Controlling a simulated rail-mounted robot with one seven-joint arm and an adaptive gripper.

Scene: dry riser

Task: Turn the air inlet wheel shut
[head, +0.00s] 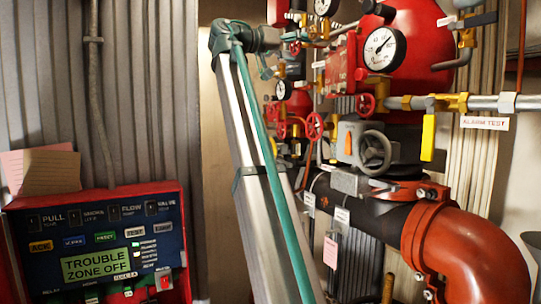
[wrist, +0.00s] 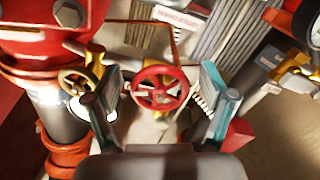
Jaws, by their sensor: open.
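In the wrist view a red spoked handwheel (wrist: 160,88) sits between and beyond the two fingers of my gripper (wrist: 161,76). The gripper is open, with one finger on each side of the wheel and visible gaps to its rim. A small pale tag shows at the wheel's middle, too blurred to read. I cannot tell for certain that this is the air inlet wheel. In the head view several small red wheels show, one of them (head: 315,125) right of my arm; I cannot match them surely. My gripper is not clearly visible there.
A brass-coloured wheel (wrist: 75,80) is close left of my left finger. Red pipework (wrist: 65,155) lies at lower left. The head view shows a large grey handwheel (head: 375,152), pressure gauges (head: 384,48), a yellow lever (head: 428,138) and a red alarm panel (head: 100,245).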

